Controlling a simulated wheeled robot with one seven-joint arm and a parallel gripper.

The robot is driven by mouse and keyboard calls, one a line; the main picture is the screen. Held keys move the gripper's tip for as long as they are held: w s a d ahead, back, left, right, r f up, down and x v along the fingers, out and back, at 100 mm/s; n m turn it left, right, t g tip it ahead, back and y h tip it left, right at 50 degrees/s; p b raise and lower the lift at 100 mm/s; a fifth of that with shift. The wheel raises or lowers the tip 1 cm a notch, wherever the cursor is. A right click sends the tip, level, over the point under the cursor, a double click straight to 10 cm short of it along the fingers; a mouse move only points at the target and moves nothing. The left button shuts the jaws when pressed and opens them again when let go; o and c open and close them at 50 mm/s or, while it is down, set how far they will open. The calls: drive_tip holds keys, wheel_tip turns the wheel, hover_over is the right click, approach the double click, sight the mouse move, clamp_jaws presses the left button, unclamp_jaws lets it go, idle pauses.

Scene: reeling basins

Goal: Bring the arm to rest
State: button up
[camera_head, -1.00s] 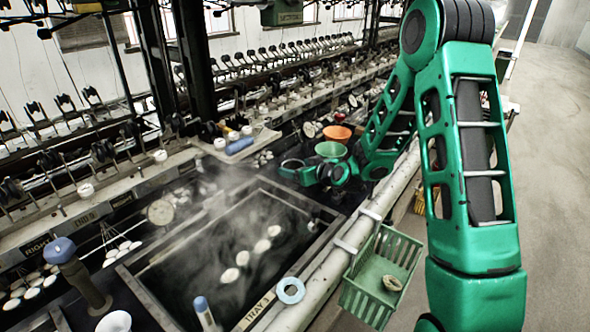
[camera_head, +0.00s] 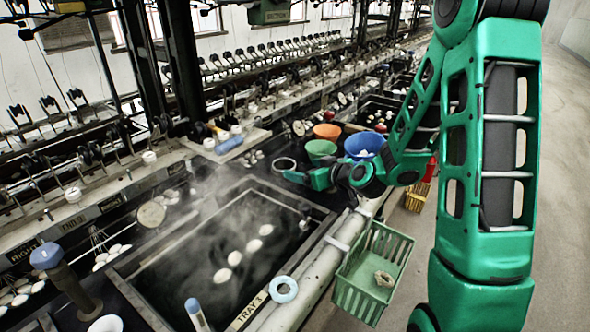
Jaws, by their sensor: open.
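My green arm comes down the right side of the head view and reaches left over the back of the basin bench. My gripper (camera_head: 290,174) is at its far end, low by the back right corner of the steaming basin (camera_head: 190,222). Its jaws are small in the picture and look empty and open. A dark round ring (camera_head: 284,163) shows right beside the fingertips; whether they touch cannot be told. The forearm passes in front of the lower part of a blue bowl (camera_head: 364,143).
An orange bowl (camera_head: 327,131) and a green bowl (camera_head: 320,149) stand behind my gripper. A green basket (camera_head: 373,270) hangs on the front rail, with a pale blue ring (camera_head: 284,289) on the basin edge. White cocoons (camera_head: 235,258) float in the basin. The floor at right is clear.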

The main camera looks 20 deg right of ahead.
drive_tip(key=shift+v, duration=0.85)
drive_tip(key=s+a+g, duration=0.1)
drive_tip(key=s+a+r+n+g, duration=0.1)
drive_tip(key=s+a, duration=0.1)
drive_tip(key=shift+a+y, duration=0.2)
drive_tip(key=shift+y, duration=0.1)
drive_tip(key=s, duration=0.1)
drive_tip(key=s+g, duration=0.2)
drive_tip(key=shift+s+a+r, duration=0.35)
drive_tip(key=shift+a, duration=0.05)
drive_tip(key=s+d+r+m+g+h, duration=0.2)
drive_tip(key=s+d+r, duration=0.1)
drive_tip(key=s, duration=0.5)
drive_tip(key=s+d+r+m+g+h, duration=0.2)
drive_tip(key=s+r+h, duration=0.1)
drive_tip(key=s, duration=0.4)
drive_tip(key=s+d+f+m+g, duration=0.1)
drive_tip(key=s+d+m+g, duration=0.1)
drive_tip(key=s+d, duration=0.4)
drive_tip(key=s+d+f+m+g, duration=0.1)
drive_tip(key=s+d+m+g, duration=0.2)
drive_tip(key=s, duration=0.8)
drive_tip(key=d+m, duration=0.1)
drive_tip(key=d, duration=0.1)
drive_tip(key=shift+s+d+m+y, duration=0.3)
drive_tip(key=shift+d+m, duration=0.1)
drive_tip(key=shift+w+f, duration=0.15)
drive_tip(key=shift+f, duration=0.05)
